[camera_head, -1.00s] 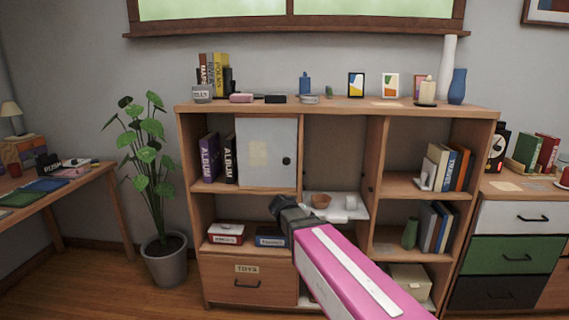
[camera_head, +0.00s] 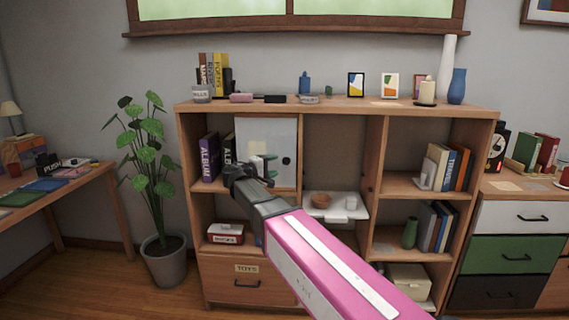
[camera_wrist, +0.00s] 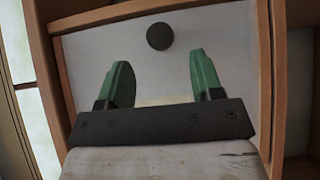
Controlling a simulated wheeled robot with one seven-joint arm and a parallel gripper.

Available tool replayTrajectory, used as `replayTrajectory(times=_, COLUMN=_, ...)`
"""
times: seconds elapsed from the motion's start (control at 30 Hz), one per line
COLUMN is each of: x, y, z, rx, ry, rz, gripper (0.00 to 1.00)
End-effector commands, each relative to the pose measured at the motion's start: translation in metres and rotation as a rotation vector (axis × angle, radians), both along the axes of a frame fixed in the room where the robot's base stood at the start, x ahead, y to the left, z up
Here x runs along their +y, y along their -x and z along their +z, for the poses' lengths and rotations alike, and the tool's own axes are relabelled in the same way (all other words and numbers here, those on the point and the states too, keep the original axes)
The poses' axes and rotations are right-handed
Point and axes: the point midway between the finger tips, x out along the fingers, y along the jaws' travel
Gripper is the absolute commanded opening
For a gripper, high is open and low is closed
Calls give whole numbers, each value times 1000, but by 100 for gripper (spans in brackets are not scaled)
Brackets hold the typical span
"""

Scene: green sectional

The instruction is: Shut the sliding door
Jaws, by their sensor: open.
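The sliding door (camera_head: 268,135) is a pale panel with a dark round knob (camera_head: 286,161) near its right edge. It covers the right part of the upper left cubby, and the left part stands open with album books showing. My gripper (camera_head: 264,163) is in front of the door, left of the knob, with its green fingers apart and nothing between them. In the wrist view the door (camera_wrist: 210,45) lies ahead of the fingers, and the knob (camera_wrist: 160,36) is beyond the tips, centred between them. I cannot tell whether the fingers touch the panel.
The purple album (camera_head: 209,157) stands in the cubby's open left part. A white pull-out board (camera_head: 335,208) with a brown bowl (camera_head: 321,201) and a cup juts out to the right. A potted plant (camera_head: 163,258) stands left of the shelf unit. Several small items line its top.

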Motion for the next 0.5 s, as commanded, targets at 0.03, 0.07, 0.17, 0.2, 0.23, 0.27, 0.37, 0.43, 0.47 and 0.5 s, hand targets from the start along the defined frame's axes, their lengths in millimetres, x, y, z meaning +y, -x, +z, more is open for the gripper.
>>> replayTrajectory(times=0.03, x=-8, y=-7, z=0, rx=0, ry=0, rz=-2, gripper=60)
replayTrajectory(times=0.07, x=-13, y=-11, z=0, rx=1, ry=-1, rz=-3, gripper=60)
replayTrajectory(times=0.17, x=-25, y=-22, z=0, rx=1, ry=-1, rz=-2, gripper=60)
replayTrajectory(times=0.2, x=-29, y=-25, z=0, rx=1, ry=-1, rz=-2, gripper=60)
replayTrajectory(times=0.23, x=-32, y=-28, z=0, rx=1, ry=-1, rz=-2, gripper=60)
replayTrajectory(times=0.27, x=-34, y=-30, z=0, rx=1, ry=-1, rz=-1, gripper=60)
replayTrajectory(times=0.37, x=-41, y=-36, z=0, rx=1, ry=-1, rz=0, gripper=60)
replayTrajectory(times=0.43, x=-45, y=-38, z=0, rx=1, ry=-1, rz=-1, gripper=60)
replayTrajectory(times=0.47, x=-46, y=-39, z=0, rx=1, ry=-2, rz=-1, gripper=60)
replayTrajectory(times=0.5, x=-47, y=-40, z=0, rx=1, ry=-2, rz=-1, gripper=60)
